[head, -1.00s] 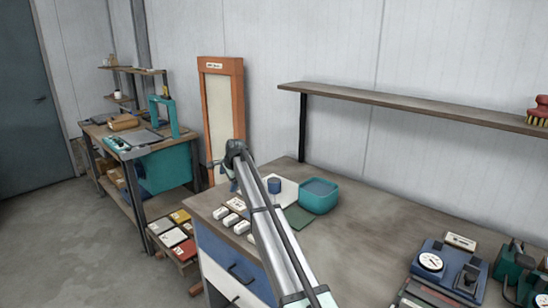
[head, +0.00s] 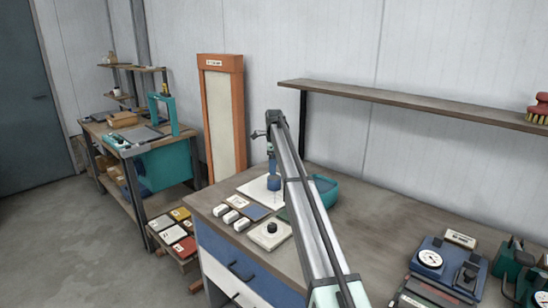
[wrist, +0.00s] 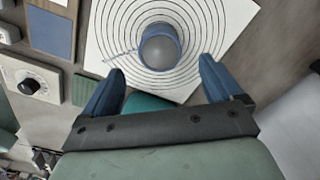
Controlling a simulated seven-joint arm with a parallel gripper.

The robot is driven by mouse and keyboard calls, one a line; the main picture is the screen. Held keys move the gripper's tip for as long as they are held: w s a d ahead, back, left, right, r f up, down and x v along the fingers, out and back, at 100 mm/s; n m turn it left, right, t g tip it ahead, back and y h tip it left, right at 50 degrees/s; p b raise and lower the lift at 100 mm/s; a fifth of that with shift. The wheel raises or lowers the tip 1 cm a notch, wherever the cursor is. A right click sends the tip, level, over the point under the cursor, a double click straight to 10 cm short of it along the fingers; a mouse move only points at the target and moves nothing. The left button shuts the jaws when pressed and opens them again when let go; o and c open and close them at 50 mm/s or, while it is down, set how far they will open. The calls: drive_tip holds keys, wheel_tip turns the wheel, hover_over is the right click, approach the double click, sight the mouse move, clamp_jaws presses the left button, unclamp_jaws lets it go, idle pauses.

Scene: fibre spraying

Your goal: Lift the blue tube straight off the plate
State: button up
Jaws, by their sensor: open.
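The blue tube (wrist: 160,47) stands upright on the white plate (wrist: 105,53), inside the plate's printed black rings. In the head view the tube (head: 274,183) sits on the plate (head: 255,194), just below my gripper. My gripper (wrist: 160,78) is open and empty in the wrist view. Its two blue fingers are spread to the left and right, with the tube ahead of the gap between them. I cannot tell whether the fingertips reach down to the tube's height.
A teal bowl (head: 325,191) stands right of the plate, partly behind my arm. A device with a black knob (head: 270,234) lies in front, with white blocks (head: 238,209) and a blue-faced board (wrist: 52,30) to the left.

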sight(274, 182)
wheel_tip(274, 182, down, 9)
drive_tip(key=shift+f, duration=0.1)
idle(0.4)
drive_tip(key=c, duration=1.3)
